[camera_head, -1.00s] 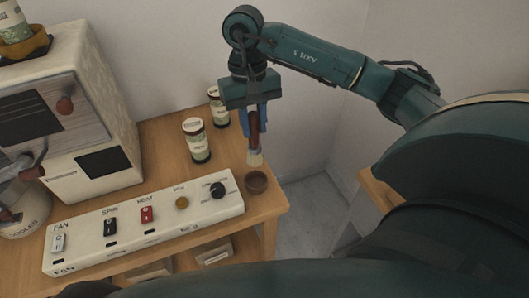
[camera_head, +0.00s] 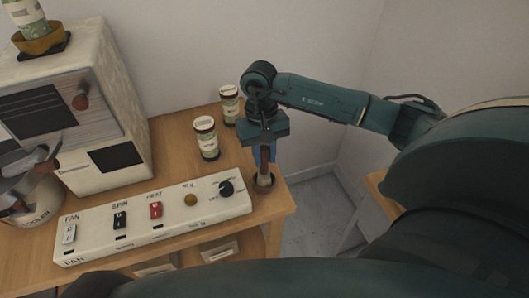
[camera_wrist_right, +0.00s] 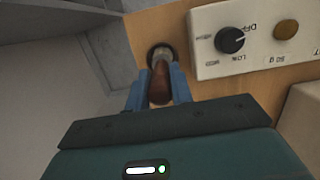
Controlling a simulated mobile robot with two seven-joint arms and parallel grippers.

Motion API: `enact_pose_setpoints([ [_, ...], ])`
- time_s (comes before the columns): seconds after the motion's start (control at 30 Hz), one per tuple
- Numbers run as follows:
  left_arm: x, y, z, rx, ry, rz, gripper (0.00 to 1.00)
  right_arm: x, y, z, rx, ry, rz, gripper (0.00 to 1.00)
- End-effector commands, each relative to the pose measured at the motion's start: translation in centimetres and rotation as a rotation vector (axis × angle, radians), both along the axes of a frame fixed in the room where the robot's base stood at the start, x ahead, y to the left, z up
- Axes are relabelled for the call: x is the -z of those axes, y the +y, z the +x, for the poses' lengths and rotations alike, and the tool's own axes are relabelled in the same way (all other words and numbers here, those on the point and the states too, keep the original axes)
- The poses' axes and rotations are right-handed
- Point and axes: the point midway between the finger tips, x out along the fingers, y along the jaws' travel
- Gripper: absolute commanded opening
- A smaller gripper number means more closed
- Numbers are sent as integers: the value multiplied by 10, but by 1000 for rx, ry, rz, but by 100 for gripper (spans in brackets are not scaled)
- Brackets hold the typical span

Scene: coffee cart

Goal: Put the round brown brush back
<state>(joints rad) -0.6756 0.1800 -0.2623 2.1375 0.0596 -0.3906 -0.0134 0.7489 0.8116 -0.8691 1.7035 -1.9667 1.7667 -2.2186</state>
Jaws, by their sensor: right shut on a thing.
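The round brown brush (camera_head: 265,157) is upright in my right gripper (camera_head: 264,152), with its pale bristle end down. The right gripper is shut on its brown handle. In the right wrist view, the brush (camera_wrist_right: 161,82) lies between the blue fingers of the right gripper (camera_wrist_right: 160,88). How deep the bristles sit is hidden. My left gripper is not in view.
The white control panel (camera_head: 165,222) with switches and a black knob (camera_head: 225,188) stands just left of the cup. Two labelled jars (camera_head: 207,140) (camera_head: 229,104) stand behind. A pale roaster machine (camera_head: 112,115) is at the left. The wooden top ends right of the cup.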

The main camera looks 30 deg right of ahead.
Motion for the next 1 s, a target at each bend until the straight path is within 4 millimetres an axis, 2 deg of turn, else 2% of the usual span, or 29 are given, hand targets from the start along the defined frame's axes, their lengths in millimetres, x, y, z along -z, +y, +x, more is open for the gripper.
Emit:
enact_pose_setpoints([
  [0.13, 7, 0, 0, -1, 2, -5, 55, 5, 0, 0, 0, -1, 0, 0],
  [0.17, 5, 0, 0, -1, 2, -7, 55, 3, 0, 0, 0, -1, 0, 24],
  [0.4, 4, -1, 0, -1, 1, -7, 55, 3, 0, 0, 0, 0, 0, 44],
  [0.77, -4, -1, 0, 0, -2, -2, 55, -4, 0, 0, 0, 0, 0, 44],
  [0.87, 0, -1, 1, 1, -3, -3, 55, -17, -1, 4, -1, -6, 0, 44],
  [1.0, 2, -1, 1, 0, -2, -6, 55, -48, -2, 9, 0, -7, 0, 44],
])
